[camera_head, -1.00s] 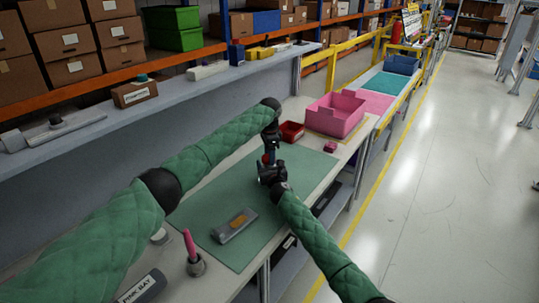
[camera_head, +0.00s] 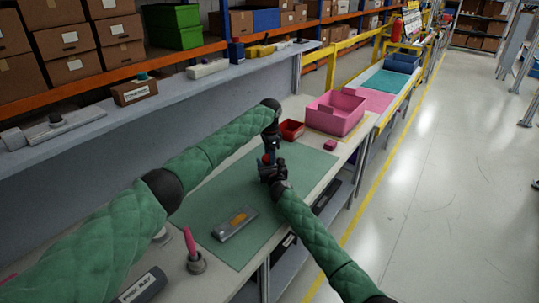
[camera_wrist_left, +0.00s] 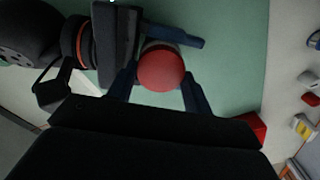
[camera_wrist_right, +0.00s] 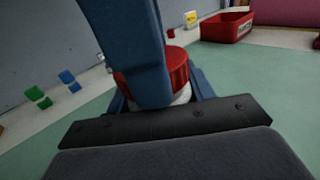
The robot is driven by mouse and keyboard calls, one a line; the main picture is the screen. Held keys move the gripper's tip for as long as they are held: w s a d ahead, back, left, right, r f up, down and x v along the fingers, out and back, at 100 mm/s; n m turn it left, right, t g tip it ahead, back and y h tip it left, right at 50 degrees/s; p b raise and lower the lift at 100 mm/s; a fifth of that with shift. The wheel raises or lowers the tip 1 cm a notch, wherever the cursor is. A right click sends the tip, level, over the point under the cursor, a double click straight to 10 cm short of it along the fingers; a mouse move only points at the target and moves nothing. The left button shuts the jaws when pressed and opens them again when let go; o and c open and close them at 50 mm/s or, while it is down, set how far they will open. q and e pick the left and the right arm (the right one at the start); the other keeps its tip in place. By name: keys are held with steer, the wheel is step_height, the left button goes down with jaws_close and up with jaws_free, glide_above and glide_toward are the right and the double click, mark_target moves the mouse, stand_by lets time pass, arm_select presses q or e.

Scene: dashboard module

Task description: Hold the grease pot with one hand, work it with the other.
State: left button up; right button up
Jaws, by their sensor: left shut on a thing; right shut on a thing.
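The grease pot has a round red lid (camera_wrist_left: 160,70), seen from above in the left wrist view. In the right wrist view its ribbed red lid (camera_wrist_right: 178,66) sits over a pale body (camera_wrist_right: 182,95). My right gripper (camera_head: 270,170) is shut on the pot from the side, its fingers around the body. My left gripper (camera_head: 272,150) comes down from above and is shut on the lid. In the right wrist view a blue finger hides part of the lid. In the head view the grippers hide most of the pot.
A grey tray with an orange patch (camera_head: 234,224) lies on the green mat (camera_head: 195,215). A pink-handled tool stands in a holder (camera_head: 196,263) in front. A red bin (camera_head: 291,130), a pink crate (camera_head: 345,122) and a small pink block (camera_head: 330,145) stand beyond.

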arm_select(q)
steer(key=shift+s+a+f, duration=0.1)
steer(key=shift+a+f, duration=0.1)
steer(key=shift+f, duration=0.45)
steer(key=shift+d+r, duration=0.1)
steer(key=shift+r, duration=0.55)
stand_by(0.9)
steer(key=shift+a+f, duration=0.2)
steer(key=shift+f, duration=0.45)
stand_by(0.5)
steer(key=shift+r, duration=0.3)
stand_by(0.4)
steer(key=shift+d+r, duration=0.2)
steer(key=shift+r, duration=0.25)
stand_by(0.6)
